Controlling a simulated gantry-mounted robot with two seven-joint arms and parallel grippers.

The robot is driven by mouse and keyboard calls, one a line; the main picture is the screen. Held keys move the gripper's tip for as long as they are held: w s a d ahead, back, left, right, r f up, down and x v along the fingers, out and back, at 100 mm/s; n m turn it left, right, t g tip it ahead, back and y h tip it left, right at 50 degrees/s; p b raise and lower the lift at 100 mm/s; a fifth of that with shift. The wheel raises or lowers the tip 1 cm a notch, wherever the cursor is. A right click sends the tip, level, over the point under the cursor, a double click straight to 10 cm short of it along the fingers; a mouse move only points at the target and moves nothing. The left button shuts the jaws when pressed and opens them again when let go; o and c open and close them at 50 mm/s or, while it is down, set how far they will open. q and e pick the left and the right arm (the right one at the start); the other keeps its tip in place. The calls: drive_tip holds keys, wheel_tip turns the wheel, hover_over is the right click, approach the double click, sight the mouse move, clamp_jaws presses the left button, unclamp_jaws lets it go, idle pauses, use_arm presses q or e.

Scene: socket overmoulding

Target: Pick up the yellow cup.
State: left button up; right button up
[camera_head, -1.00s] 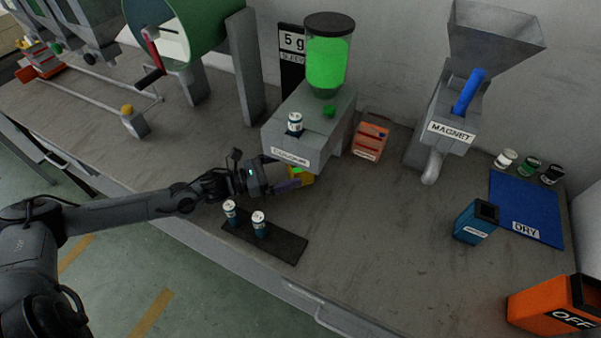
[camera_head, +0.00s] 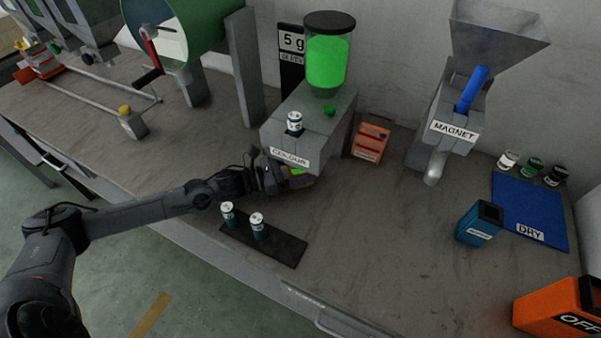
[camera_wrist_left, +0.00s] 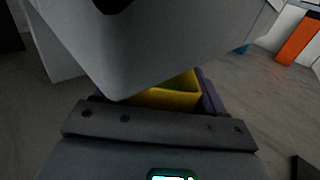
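The yellow cup (camera_head: 309,178) stands on the table just below the front of the COLOUR machine, partly covered by my gripper. Something green shows in it. My left gripper (camera_head: 298,180) has reached it, with its purple fingers low at the cup. In the left wrist view the cup (camera_wrist_left: 172,96) sits between the two finger sides (camera_wrist_left: 153,98). The right finger is close against it, and a small gap seems to show on the left. The grey machine body hides part of the cup and fingertips. My right gripper is out of view.
The COLOUR machine (camera_head: 318,125) overhangs the gripper, very close in the wrist view. A dark mat (camera_head: 285,246) with two small white-and-blue containers lies in front. An orange block (camera_head: 371,142) stands to the right. The table between there and the blue bin (camera_head: 477,225) is clear.

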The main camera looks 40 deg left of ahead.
use_arm(q)
drive_tip(key=c, duration=0.3)
drive_tip(key=shift+r, duration=0.15)
